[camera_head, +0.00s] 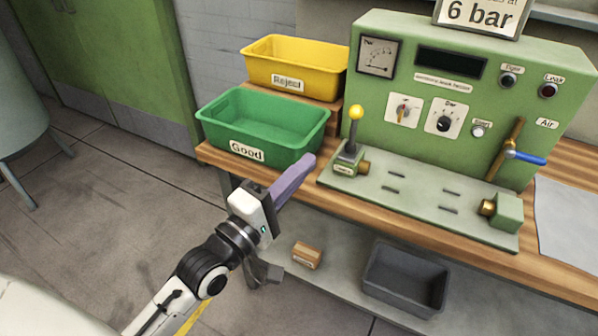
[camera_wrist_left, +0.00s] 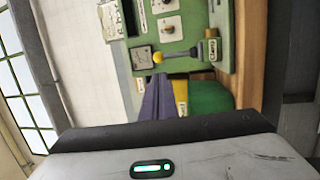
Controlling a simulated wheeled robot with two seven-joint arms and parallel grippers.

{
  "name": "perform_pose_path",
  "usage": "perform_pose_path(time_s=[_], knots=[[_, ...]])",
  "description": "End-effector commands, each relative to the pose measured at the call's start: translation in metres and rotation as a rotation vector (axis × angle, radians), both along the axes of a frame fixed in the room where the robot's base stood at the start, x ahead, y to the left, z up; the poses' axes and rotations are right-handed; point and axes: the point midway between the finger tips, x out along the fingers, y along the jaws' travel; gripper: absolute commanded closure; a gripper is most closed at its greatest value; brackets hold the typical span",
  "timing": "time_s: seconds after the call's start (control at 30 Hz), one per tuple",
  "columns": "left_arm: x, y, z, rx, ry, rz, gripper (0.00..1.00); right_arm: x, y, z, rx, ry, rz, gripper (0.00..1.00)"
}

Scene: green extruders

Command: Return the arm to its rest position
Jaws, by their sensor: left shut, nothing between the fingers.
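My left arm comes in from the lower left in the head view. Its gripper (camera_head: 307,161) has purple fingers closed together with nothing between them. The fingertips show in front of the right end of the green Good bin (camera_head: 211,121), left of the lever with the yellow knob (camera_head: 356,112). In the left wrist view the shut fingers (camera_wrist_left: 163,90) point toward the green panel (camera_wrist_left: 168,27). My right gripper is not in view.
A yellow Reject bin (camera_head: 257,56) stands behind the green bin. The green test machine (camera_head: 420,105) with a blue-handled valve (camera_head: 530,159) fills the bench's right side. A grey bin (camera_head: 402,279) and small brown box (camera_head: 307,255) sit on the lower shelf.

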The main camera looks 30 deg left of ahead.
Motion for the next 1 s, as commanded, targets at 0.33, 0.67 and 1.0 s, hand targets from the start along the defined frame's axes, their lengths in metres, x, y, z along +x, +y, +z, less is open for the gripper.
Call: perform_pose_path(time_s=[0.33, 0.67, 1.0], knots=[[-0.009, 0.0, -0.019, 0.069, 0.03, 0.009, 1.0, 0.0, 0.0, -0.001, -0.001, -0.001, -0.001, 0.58], [-0.089, -0.019, -0.215, 0.926, 0.329, -0.107, 1.0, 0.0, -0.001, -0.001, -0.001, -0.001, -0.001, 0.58], [-0.196, -0.031, -0.329, 1.522, 0.413, -0.464, 1.0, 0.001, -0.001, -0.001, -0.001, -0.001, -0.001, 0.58]])
